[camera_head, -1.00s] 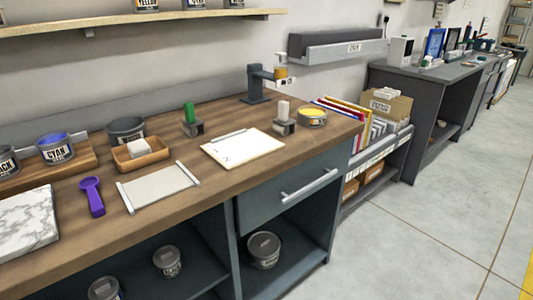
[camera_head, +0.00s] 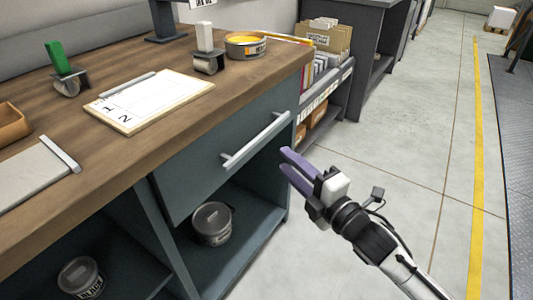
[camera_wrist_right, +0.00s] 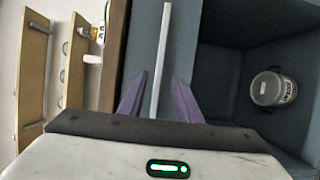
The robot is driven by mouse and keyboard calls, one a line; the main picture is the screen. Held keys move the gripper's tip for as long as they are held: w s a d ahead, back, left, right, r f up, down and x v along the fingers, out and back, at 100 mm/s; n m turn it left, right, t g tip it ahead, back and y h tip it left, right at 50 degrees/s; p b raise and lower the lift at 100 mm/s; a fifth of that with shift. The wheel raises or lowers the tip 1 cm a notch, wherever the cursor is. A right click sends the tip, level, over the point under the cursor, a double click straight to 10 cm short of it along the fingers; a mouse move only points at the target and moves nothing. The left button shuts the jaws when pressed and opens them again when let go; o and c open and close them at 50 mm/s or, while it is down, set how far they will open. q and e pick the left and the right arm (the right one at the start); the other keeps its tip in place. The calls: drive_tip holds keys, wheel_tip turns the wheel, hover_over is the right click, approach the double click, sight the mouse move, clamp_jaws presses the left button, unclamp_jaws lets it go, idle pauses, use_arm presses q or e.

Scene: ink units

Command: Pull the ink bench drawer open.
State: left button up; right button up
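The ink bench drawer has a blue-grey front (camera_head: 215,140) and looks shut, flush under the wooden top (camera_head: 150,150). Its pale bar handle (camera_head: 257,140) runs along the front. My right gripper (camera_head: 284,160) has purple fingers, is open, and is in front of the handle, to its right in the head view. In the right wrist view, the handle (camera_wrist_right: 160,65) lines up between the spread fingertips (camera_wrist_right: 158,80). The fingers appear short of the bar; contact cannot be told. My left gripper is not in view.
A lidded grey can (camera_head: 212,223) stands on the shelf under the drawer, and another can (camera_head: 80,277) is at lower left. A clipboard (camera_head: 155,100), a roller (camera_head: 208,55) and a yellow ink tin (camera_head: 245,45) are on top. The floor (camera_head: 400,130) at right is clear.

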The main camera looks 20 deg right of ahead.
sight(262, 138)
drive_tip(key=b+x, duration=0.1)
drive_tip(key=x, duration=0.9)
drive_tip(key=shift+d, duration=0.1)
clamp_jaws()
